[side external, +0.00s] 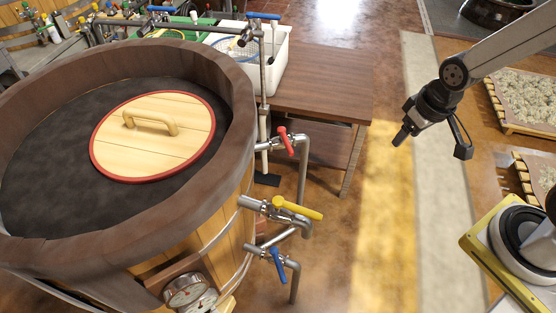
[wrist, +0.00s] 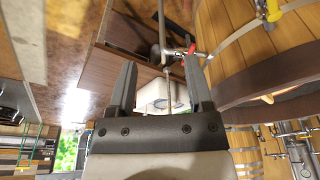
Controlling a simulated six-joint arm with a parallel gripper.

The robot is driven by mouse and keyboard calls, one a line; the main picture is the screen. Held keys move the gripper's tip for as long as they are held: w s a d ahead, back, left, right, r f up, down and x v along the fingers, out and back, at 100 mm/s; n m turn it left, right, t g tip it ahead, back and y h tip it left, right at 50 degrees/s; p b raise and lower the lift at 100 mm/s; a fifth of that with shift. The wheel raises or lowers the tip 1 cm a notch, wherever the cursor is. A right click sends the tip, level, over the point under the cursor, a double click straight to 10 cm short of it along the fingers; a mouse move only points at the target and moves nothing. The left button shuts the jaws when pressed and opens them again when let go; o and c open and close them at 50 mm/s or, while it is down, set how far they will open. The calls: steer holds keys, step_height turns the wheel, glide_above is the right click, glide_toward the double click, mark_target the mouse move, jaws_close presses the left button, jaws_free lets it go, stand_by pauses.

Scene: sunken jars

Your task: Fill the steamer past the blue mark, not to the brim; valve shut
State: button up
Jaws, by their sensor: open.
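The steamer appears to be the large wooden vat (side external: 225,90) at the left of the side view; part of it also shows in the wrist view (wrist: 250,55). A round pale lid (side external: 150,145) with a red rim and wooden handle lies on the dark surface inside it. I see no blue mark or water level. Pipes on its right side carry a red valve handle (side external: 286,140), a yellow handle (side external: 298,208) and a blue handle (side external: 278,264). I cannot tell which valves are shut. My gripper (side external: 402,138) is open and empty, well right of the vat; its fingers frame the wrist view (wrist: 158,68).
A standpipe tap with a blue handle (side external: 262,15) rises beside the vat's far rim. A brown table (side external: 320,85) bears a white bin (side external: 280,50). Gauges (side external: 186,290) sit low on the vat. Trays (side external: 528,98) stand at right. Open floor lies between vat and gripper.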

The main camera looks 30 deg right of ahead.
steer(key=c, duration=0.7)
steer(key=shift+w+f, duration=0.1)
steer(key=shift+w, duration=0.05)
jaws_close()
steer(key=w+a+f, duration=0.3)
steer(key=f, duration=0.4)
steer(key=w+a+f+t+y, duration=0.1)
steer(key=w+a+f, duration=0.15)
steer(key=f, duration=0.45)
steer(key=w+a+f, duration=0.2)
steer(key=a+f, duration=0.1)
steer(key=f, duration=0.3)
steer(key=s+a+f+t+y, duration=0.1)
steer(key=s+a+f, duration=0.1)
steer(key=f, duration=0.5)
steer(key=s+a+f+t+y, duration=0.1)
steer(key=s+a+f, duration=0.2)
steer(key=s+f, duration=0.2)
steer(key=s+a+f+m+y, duration=0.1)
steer(key=s+a+f+y, duration=0.1)
steer(key=f, duration=0.8)
steer(key=shift+s+a+f+t, duration=0.3)
steer(key=shift+s+t, duration=0.1)
steer(key=shift+s, duration=0.4)
